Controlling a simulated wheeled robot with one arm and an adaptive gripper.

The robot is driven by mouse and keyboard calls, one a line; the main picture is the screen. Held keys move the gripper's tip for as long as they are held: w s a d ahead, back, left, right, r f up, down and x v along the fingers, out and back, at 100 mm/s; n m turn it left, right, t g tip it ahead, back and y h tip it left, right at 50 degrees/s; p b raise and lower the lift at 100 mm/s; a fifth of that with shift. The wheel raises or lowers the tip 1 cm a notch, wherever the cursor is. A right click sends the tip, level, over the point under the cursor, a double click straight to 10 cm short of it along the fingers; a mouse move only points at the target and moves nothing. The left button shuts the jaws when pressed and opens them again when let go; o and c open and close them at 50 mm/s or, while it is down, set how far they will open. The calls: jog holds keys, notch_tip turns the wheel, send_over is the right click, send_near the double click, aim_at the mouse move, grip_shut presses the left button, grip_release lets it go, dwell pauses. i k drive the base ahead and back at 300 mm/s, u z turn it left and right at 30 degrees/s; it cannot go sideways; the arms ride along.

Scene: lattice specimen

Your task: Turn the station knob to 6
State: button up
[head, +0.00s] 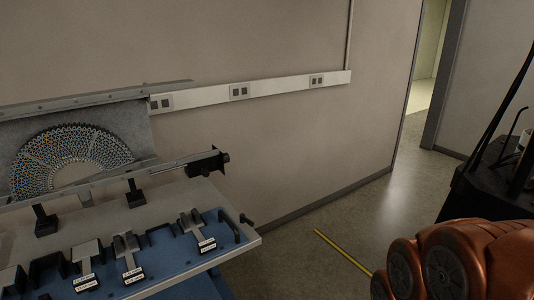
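A black knob-like part (208,163) sits at the right end of a metal rail above the bench. It may be the station knob, but no numbers or pointer can be read on it, so I cannot tell its setting. A lattice specimen (71,158), a fan-shaped arch of small cells, stands behind the rail at the left. My gripper is not in view; only orange links of my arm show at the lower right, well apart from the bench.
The bench (158,204) holds a blue mat (160,255) with several labelled metal tools and a black handle (230,228) near its right edge. A wall with a socket strip (285,84) stands behind. Open floor with a yellow line (342,251) and a doorway (428,65) lie right.

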aim_at(226, 158)
jog(key=z, duration=0.35)
jog(key=i, duration=3.6)
jog(key=u, duration=4.45)
